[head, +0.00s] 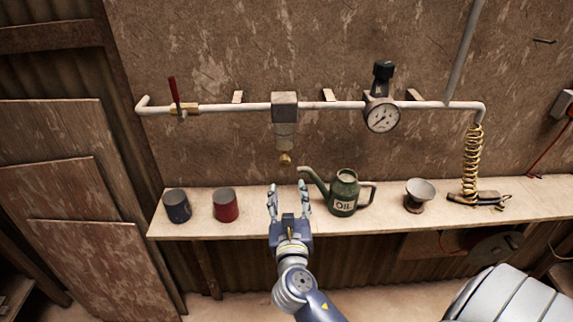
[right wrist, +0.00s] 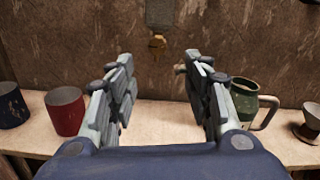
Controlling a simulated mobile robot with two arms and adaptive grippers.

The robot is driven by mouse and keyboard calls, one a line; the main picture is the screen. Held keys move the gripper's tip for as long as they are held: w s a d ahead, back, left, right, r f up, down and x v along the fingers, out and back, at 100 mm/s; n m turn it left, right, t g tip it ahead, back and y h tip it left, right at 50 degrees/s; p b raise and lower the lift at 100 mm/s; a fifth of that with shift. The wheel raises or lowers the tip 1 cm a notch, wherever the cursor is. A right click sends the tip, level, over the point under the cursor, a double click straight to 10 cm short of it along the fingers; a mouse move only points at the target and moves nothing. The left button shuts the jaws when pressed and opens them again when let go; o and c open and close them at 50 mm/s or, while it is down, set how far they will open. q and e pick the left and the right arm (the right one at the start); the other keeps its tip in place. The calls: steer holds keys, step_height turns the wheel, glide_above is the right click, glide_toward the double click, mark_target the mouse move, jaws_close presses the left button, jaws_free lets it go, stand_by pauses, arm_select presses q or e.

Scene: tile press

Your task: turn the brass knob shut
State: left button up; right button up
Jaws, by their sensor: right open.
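The small brass knob (head: 285,159) hangs at the bottom of the grey filter bowl (head: 285,132) on the pipe against the wall. It also shows in the right wrist view (right wrist: 157,43), beyond and between the fingers. My right gripper (head: 288,189) is open and empty, below the knob in the head view and apart from it, with its fingers pointing toward the wall. The right wrist view shows both fingers (right wrist: 158,75) spread wide with nothing between them. My left gripper is not in view.
A shelf (head: 250,228) runs along the wall. On it stand a dark blue can (head: 177,207), a red can (head: 226,206), a green oil can (head: 343,192) close to the right of my gripper, and a grey cup (head: 419,193). A pressure gauge (head: 382,116) and a red-handled valve (head: 175,92) sit on the pipe.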

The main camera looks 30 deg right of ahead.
mark_target(285, 165)
steer(key=p+x, duration=0.1)
steer(key=x, duration=0.3)
steer(key=p+x, duration=0.1)
steer(key=x, duration=0.3)
steer(key=shift+w, duration=0.45)
steer(key=shift+w+d, duration=0.35)
steer(key=shift+w, duration=0.25)
steer(key=shift+c, duration=0.5)
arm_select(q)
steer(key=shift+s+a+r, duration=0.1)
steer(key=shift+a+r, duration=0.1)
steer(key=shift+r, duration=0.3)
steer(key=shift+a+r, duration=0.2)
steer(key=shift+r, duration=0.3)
arm_select(e)
steer(key=c, duration=1)
